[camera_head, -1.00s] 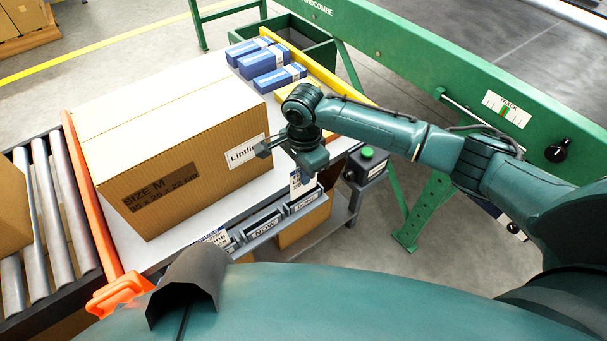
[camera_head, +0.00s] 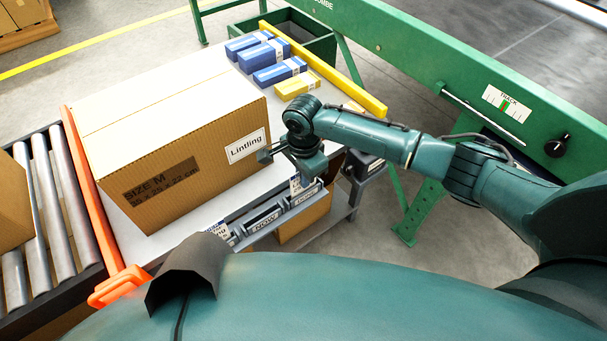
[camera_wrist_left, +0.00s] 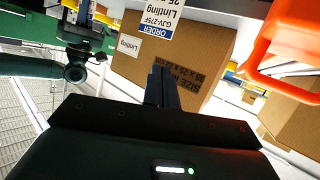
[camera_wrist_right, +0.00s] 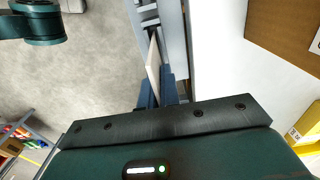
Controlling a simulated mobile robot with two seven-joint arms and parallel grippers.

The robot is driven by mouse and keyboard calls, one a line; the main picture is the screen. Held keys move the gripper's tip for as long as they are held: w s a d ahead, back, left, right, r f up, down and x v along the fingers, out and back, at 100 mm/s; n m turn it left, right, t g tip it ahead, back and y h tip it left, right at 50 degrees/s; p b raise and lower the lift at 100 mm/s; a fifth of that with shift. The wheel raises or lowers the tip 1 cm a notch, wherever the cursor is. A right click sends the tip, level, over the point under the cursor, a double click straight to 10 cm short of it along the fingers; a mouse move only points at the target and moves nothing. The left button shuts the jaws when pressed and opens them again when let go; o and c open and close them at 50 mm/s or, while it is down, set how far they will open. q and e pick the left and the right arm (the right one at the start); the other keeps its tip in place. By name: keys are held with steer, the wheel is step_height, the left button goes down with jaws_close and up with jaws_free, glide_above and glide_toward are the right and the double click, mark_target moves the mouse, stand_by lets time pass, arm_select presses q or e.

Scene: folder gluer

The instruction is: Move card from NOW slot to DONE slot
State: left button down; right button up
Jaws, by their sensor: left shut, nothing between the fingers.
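The card rack (camera_head: 238,244) runs along the table's near edge. Its middle slot, labelled NOW (camera_head: 265,221), shows no card standing in it. The white card (camera_head: 295,186) is upright at the rack's right-hand slot (camera_head: 304,197), whose label is too small to read surely. My right gripper (camera_head: 298,168) is over that slot. In the right wrist view the card (camera_wrist_right: 153,66) runs between the fingers (camera_wrist_right: 158,92), which look closed on it; its lower edge reaches the rack. My left gripper (camera_wrist_left: 162,88) is shut and empty, facing the large box.
A large carton (camera_head: 190,150) labelled Lintling fills the table's left. Another order card (camera_head: 218,232) stands at the rack's left end. Blue boxes (camera_head: 279,71) and a yellow box (camera_head: 297,85) lie behind. An orange rail (camera_head: 92,190) and rollers (camera_head: 45,200) are at left.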

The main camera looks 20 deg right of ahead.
steer(key=o, duration=0.5)
step_height(320, 180, up, 12)
steer(key=p, duration=0.3)
steer(key=shift+r, duration=0.25)
arm_select(q)
steer(key=shift+w+d+f+g, duration=0.25)
steer(key=shift+w+d+g, duration=0.1)
steer(key=shift+d+g, duration=0.2)
arm_select(e)
steer(key=shift+r, duration=0.4)
